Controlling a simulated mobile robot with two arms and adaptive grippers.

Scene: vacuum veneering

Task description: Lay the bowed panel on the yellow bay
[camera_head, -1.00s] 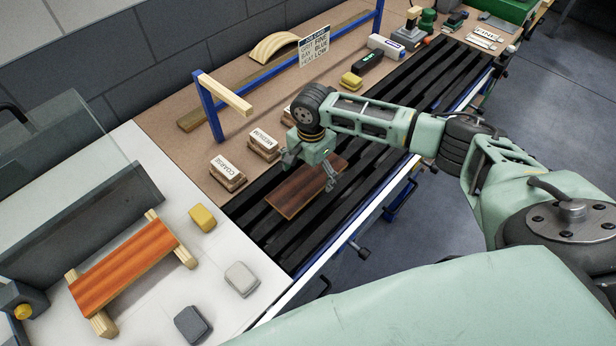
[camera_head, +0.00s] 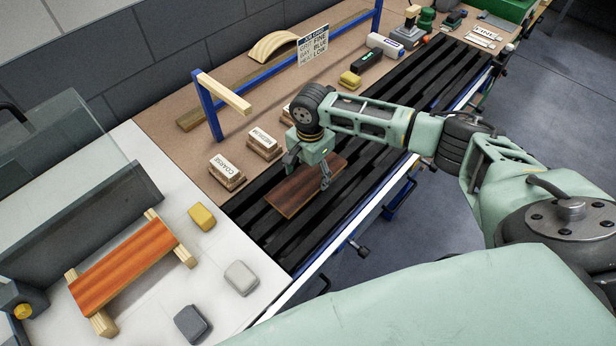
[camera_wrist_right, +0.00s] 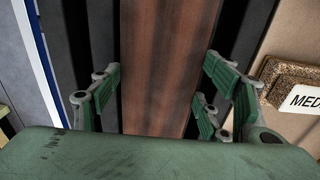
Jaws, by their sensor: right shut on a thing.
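A dark reddish-brown wood panel (camera_head: 298,193) lies at the black slats of the bench; I cannot tell whether it touches them. It looks nearly flat, so any bow is hard to see. My right gripper (camera_head: 308,172) is over its far end and shut on it. In the right wrist view the gripper (camera_wrist_right: 160,100) has its fingers on both long sides of the panel (camera_wrist_right: 165,50). No bay marked yellow is clear; a small yellow block (camera_head: 202,217) sits on the white worktop (camera_head: 215,262). My left gripper is not in view.
An orange-brown panel (camera_head: 125,265) rests on two pale wood bearers on the white top, beside a clear screen. Labelled sanding blocks (camera_head: 227,172), a blue rail frame (camera_head: 210,110) and a pale arch (camera_head: 273,46) stand behind.

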